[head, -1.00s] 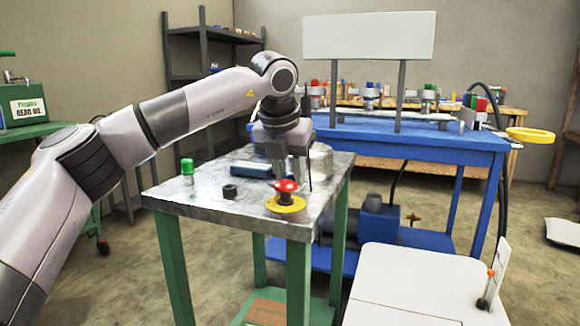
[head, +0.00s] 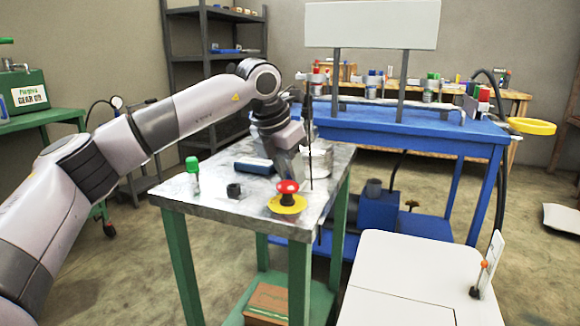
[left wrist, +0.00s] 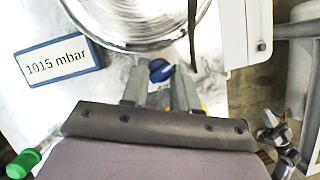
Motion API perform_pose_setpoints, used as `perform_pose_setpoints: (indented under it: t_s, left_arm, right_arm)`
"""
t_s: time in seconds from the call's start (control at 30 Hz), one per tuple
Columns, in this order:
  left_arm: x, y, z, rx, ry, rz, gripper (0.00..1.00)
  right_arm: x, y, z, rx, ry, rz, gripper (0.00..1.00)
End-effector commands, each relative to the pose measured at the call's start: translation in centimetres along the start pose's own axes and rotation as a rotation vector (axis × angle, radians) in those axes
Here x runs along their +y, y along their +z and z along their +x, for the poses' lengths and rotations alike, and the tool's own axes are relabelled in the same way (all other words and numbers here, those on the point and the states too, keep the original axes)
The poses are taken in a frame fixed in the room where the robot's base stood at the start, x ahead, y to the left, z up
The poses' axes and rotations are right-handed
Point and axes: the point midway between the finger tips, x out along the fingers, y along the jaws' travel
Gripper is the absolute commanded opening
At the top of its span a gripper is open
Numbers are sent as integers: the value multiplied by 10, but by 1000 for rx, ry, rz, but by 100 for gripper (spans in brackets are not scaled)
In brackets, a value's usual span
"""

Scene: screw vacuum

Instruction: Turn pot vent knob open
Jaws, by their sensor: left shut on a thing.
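The pot (head: 318,160) is a round metal vessel on the steel tabletop; its ribbed metal lid or rim (left wrist: 140,20) fills the top of the left wrist view. The small blue vent knob (left wrist: 160,71) sits at the pot's near side. My left gripper (head: 288,172) is tilted down beside the pot. In the left wrist view its two fingers (left wrist: 158,88) stand either side of the knob and are shut on it. In the head view the knob is hidden behind the gripper. My right gripper is not in view.
A blue-framed display reading 1015 mbar (left wrist: 58,61) lies left of the pot. A blue bench (head: 440,133) is behind.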

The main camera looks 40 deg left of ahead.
Motion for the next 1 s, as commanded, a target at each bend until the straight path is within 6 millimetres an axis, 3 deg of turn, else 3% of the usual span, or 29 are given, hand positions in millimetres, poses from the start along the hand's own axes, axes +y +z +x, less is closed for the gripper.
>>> perform_pose_setpoints:
  t_s: [0.2, 0.23, 0.3, 0.63, 1.0]
  left_arm:
    - [0, 0, 0, -1, 1, -2, 0]
    - [0, 0, 0, -2, 1, -2, 35]
    - [0, 0, 0, -1, 1, -2, 54]
    - [0, 1, -4, -2, 1, -2, 54]
    - [0, 1, -60, -3, 0, -3, 54]
  right_arm:
    - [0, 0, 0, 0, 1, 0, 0]
    - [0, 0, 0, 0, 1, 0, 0]
    - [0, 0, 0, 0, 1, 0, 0]
    - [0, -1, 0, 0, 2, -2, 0]
    - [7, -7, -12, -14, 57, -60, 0]
